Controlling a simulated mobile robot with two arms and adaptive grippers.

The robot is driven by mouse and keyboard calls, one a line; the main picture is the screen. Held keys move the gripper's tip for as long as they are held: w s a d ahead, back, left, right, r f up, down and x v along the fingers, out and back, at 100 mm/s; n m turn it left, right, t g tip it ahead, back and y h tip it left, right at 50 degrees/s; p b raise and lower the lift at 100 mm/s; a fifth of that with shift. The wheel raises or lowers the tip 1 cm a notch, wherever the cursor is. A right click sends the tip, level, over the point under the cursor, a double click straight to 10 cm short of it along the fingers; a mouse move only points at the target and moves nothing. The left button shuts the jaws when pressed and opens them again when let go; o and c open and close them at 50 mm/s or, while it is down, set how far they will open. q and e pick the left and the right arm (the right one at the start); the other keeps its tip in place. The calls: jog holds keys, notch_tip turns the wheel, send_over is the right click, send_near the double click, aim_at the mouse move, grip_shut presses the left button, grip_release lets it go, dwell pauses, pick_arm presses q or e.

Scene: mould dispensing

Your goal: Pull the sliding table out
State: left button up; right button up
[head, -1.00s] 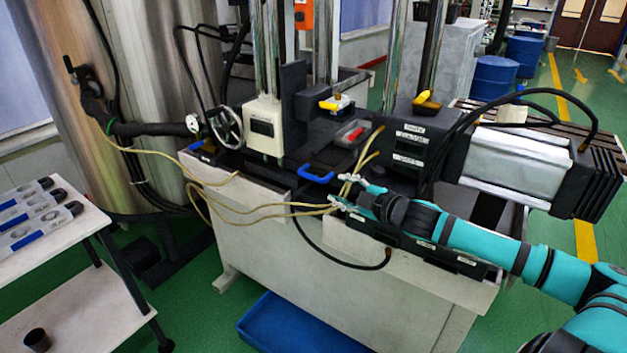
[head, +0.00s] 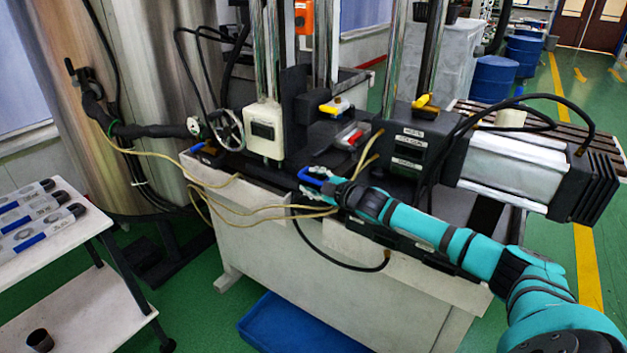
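The sliding table (head: 325,156) is a dark plate between the vertical columns of the machine, with a blue handle (head: 309,176) at its front edge. My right gripper (head: 311,181) is at this handle, its fingers apart, one on the far side and one on the near side of the blue bar. The fingers partly hide the handle, and I cannot tell whether they touch it. My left gripper is not in view.
Pale hoses (head: 270,209) hang across the machine's front close to my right gripper. A red-handled part (head: 350,137) sits just behind. A blue bin (head: 290,325) lies on the floor below. A white cart (head: 60,255) stands at the left.

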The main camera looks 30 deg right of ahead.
jog(key=shift+w, duration=0.1)
jog(key=shift+c, duration=0.3)
grip_shut()
